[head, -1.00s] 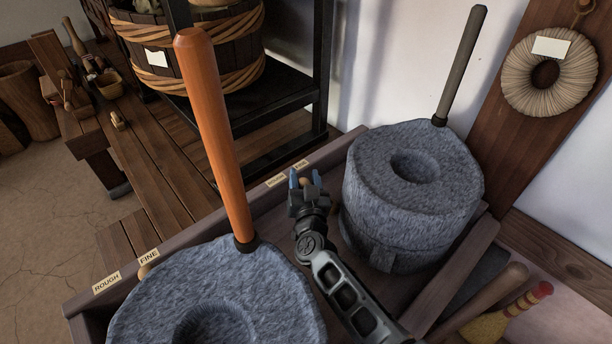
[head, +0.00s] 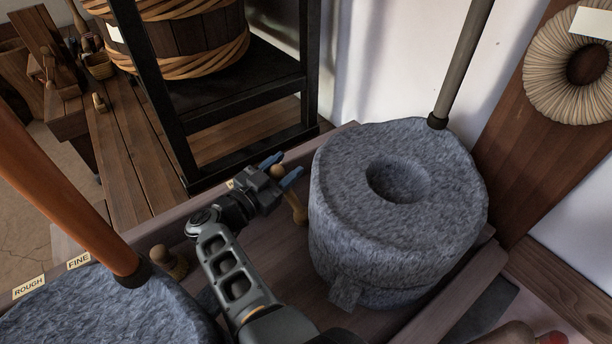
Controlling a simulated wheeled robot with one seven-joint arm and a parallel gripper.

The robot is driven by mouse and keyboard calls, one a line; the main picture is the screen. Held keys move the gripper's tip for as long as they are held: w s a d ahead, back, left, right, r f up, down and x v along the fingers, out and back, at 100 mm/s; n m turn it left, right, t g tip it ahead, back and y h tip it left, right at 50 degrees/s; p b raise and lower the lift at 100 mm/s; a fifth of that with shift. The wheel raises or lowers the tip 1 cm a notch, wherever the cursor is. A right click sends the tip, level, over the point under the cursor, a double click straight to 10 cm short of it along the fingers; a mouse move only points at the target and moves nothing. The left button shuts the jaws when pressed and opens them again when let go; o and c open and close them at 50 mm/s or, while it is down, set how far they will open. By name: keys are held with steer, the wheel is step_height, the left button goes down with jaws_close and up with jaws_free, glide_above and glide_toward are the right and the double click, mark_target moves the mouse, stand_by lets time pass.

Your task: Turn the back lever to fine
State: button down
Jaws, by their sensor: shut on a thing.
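The back lever (head: 296,207) is a pale wooden peg with a rounded end, standing at the left side of the back quern (head: 335,215), a grey stone one. My gripper (head: 281,171) is shut on the lever near its rounded end, with one blue fingertip on each side. A small pale label (head: 230,184) shows just left of my gripper. Its writing cannot be read, and the other back label is hidden by my gripper. I cannot tell which label the lever points to.
The front quern (head: 110,310) has an orange upright handle (head: 75,205), a small wooden lever (head: 168,262) and labels FINE (head: 79,262) and ROUGH (head: 29,288). The back quern's grey handle (head: 463,60) rises behind. A black rack (head: 190,165) stands beyond the bench edge.

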steer(key=shift+w+d+f+m+g+h+b, duration=0.1)
steer(key=shift+w+d+m+g+h+b, duration=0.1)
steer(key=shift+m+g+h+b, duration=0.35)
steer(key=c, duration=0.5)
jaws_free()
steer(key=shift+r+n, duration=0.2)
steer(key=shift+n, duration=0.05)
